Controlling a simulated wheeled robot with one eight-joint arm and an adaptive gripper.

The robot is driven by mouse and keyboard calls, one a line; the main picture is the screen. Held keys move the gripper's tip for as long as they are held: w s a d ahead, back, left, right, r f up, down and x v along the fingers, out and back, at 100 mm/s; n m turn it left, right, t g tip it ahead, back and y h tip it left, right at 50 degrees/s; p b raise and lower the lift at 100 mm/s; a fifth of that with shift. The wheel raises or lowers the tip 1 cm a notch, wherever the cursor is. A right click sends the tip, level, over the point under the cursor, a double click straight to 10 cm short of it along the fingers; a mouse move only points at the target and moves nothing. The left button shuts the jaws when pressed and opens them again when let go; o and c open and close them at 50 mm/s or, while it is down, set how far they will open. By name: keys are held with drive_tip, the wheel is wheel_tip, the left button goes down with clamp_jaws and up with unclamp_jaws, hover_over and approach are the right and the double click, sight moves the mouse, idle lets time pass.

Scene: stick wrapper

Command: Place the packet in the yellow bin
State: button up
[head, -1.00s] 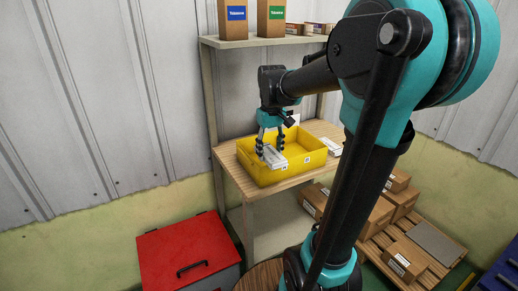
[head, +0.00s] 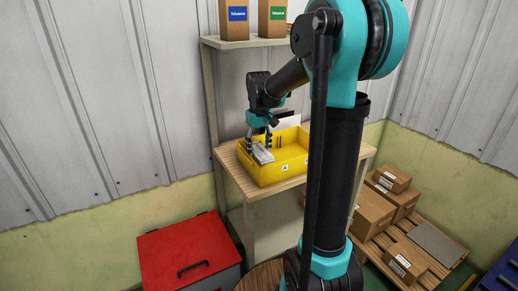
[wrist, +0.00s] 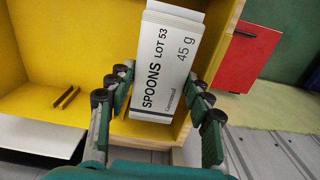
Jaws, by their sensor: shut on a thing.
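The packet (wrist: 168,62) is a white box printed "SPOONS LOT 53". In the head view the packet (head: 262,155) is at the left end of the yellow bin (head: 290,171). My gripper (head: 257,143) is shut on it, with fingers along both sides in the wrist view (wrist: 160,92). The packet overlaps the bin's left part; I cannot tell whether it touches the floor or wall. The bin also shows in the wrist view (wrist: 40,97), around and left of the packet. Two thin dark sticks (wrist: 65,98) are inside the bin.
The bin stands on a wooden-topped table (head: 230,165). A shelf (head: 245,43) with two brown boxes is above. A red lidded box (head: 190,253) is on the floor at left. Cartons (head: 400,260) sit at right. A white item (wrist: 35,138) shows left in the wrist view.

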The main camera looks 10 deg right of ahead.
sight(259, 150)
drive_tip(key=shift+f, duration=0.3)
drive_tip(key=shift+f, duration=0.3)
drive_tip(key=o, duration=1.1)
drive_tip(key=shift+r, duration=4.4)
